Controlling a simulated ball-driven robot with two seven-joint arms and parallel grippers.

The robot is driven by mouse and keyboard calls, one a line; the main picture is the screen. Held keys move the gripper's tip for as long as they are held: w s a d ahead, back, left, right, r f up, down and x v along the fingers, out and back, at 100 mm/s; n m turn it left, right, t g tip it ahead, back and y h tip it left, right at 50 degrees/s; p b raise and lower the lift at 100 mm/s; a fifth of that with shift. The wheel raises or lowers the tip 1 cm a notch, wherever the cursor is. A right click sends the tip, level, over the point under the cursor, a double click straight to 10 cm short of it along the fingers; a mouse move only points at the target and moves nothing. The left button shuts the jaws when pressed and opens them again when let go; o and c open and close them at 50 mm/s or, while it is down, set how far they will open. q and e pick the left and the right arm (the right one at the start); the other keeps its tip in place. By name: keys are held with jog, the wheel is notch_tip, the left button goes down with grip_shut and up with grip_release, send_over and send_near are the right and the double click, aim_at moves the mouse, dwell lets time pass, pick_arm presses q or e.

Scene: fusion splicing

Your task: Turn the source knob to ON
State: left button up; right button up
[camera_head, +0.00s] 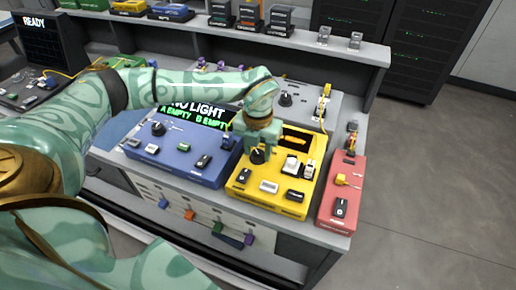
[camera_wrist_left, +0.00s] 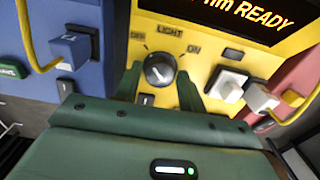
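The source knob (camera_wrist_left: 159,69) is a round dark knob with a pale mark on the yellow unit (camera_wrist_left: 207,44). It sits below the word LIGHT, between OFF on its left and ON on its right in the left wrist view. In the head view the knob (camera_head: 257,155) shows just below my left gripper (camera_head: 257,146). In the left wrist view the green fingers of my left gripper (camera_wrist_left: 158,86) stand on either side of the knob, apart, with yellow panel seen beside it. The exact pointer direction is hard to read. My right gripper is not in view.
A blue unit (camera_head: 182,160) stands to the left of the yellow one, and a red unit (camera_head: 342,190) to the right. Grey and white connectors (camera_wrist_left: 229,84) with a yellow cable sit right of the knob. A raised shelf (camera_head: 340,47) runs behind.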

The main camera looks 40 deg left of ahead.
pick_arm(q)
jog(key=c, duration=0.5)
jog(key=shift+c, duration=0.2)
jog(key=shift+r, duration=0.1)
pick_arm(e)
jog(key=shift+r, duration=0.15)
pick_arm(q)
jog(key=shift+r+m+p, duration=0.1)
jog(key=shift+m+p, duration=0.4)
jog(key=shift+p, duration=0.2)
jog(key=shift+r+m+p, duration=0.1)
jog(key=shift+m+p, duration=1)
jog(key=m+p, duration=0.3)
jog(key=m, duration=0.1)
jog(key=shift+m+p, duration=0.3)
jog(key=m+p, duration=0.3)
jog(key=m, duration=0.2)
jog(key=shift+w, duration=0.1)
jog(key=shift+m+p, duration=0.85)
jog(key=shift+m, duration=1.65)
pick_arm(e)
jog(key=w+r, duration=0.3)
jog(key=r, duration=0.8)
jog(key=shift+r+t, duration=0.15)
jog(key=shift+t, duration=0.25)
pick_arm(q)
jog(key=shift+f, duration=0.2)
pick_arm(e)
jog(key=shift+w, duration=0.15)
